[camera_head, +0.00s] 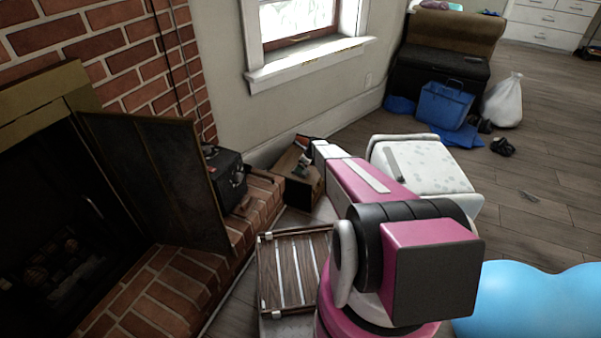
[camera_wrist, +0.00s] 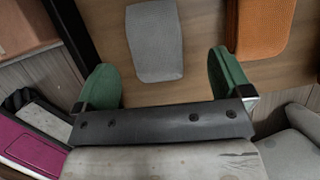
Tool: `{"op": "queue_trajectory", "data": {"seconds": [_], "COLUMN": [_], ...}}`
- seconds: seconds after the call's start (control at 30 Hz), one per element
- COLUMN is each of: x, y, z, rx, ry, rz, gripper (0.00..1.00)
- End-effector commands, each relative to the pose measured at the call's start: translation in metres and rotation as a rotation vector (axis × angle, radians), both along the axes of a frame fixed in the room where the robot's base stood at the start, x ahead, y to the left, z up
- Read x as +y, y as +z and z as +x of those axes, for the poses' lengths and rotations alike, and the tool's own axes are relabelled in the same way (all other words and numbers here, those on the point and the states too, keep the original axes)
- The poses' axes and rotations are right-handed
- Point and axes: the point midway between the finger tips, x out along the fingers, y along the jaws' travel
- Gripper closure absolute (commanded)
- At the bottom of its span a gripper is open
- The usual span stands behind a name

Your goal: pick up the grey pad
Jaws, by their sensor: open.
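The grey pad (camera_wrist: 155,40) lies flat on a brown wooden surface (camera_wrist: 198,75) in the wrist view. It looks like a light grey rounded rectangle, and its top end is near the upper edge of the picture. My gripper (camera_wrist: 160,68) is open, with one green finger to the left of the pad and one to the right. The lower end of the pad shows between the fingers; I cannot tell the height gap. Nothing is held. In the head view my arm reaches toward a small wooden box (camera_head: 300,188), and the pad cannot be made out clearly there.
An orange ribbed block (camera_wrist: 260,25) lies right of the pad, close to the right finger. A black case (camera_head: 228,175) stands on the brick hearth (camera_head: 165,290), left of the wooden box. A slatted wooden crate (camera_head: 297,272) stands nearer.

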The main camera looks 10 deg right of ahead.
Motion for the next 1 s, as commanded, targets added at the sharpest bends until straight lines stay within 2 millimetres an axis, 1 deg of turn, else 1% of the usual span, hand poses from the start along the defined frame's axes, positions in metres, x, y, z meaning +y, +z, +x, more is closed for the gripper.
{"op": "queue_trajectory", "data": {"seconds": [0.03,0.23,0.33,0.5,0.53,0.57,0.6,0.67,0.7,1.0], "x": [0.003,0.013,0.015,0.015,0.015,0.015,0.015,0.015,0.015,0.015], "y": [-0.008,-0.033,-0.038,-0.038,-0.038,-0.038,-0.038,-0.038,-0.038,-0.037], "z": [0.001,0.006,0.007,0.006,0.006,0.006,0.006,0.006,0.006,0.006], "rx": [0.001,0.001,0.0,0.0,0.0,0.0,0.0,0.0,0.0,0.0], "ry": [0.0,0.0,0.0,0.0,0.0,0.0,0.0,0.0,0.0,0.0], "rz": [0.0,-0.001,0.0,0.0,0.0,0.0,0.0,0.0,0.0,0.0], "gripper": [0.03,0.03,0.03,0.03,0.06,0.16,0.29,0.49,0.56,0.57]}}
